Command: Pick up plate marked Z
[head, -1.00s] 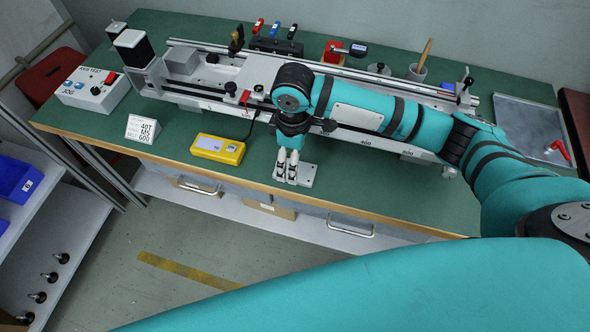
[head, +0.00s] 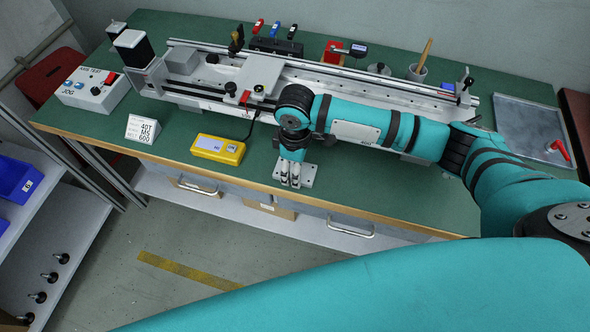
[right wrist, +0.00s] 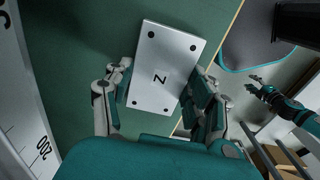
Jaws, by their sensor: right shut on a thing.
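The plate marked Z (right wrist: 163,62) is a flat silver rectangle with a black Z and dark holes near its corners. In the head view the plate (head: 306,177) lies at the front edge of the green bench, partly hidden by my right gripper (head: 290,183). In the right wrist view the fingers of my right gripper (right wrist: 160,103) stand along both long sides of the plate and are shut on it. I cannot tell whether the plate is lifted off the bench. My left gripper does not show in the head view.
The gantry rail (head: 350,93) runs along the bench behind my right arm. A yellow meter (head: 218,149), a white sign (head: 142,129) and a jog box (head: 93,89) stand to the left. The green bench top (head: 355,190) is clear right of the plate.

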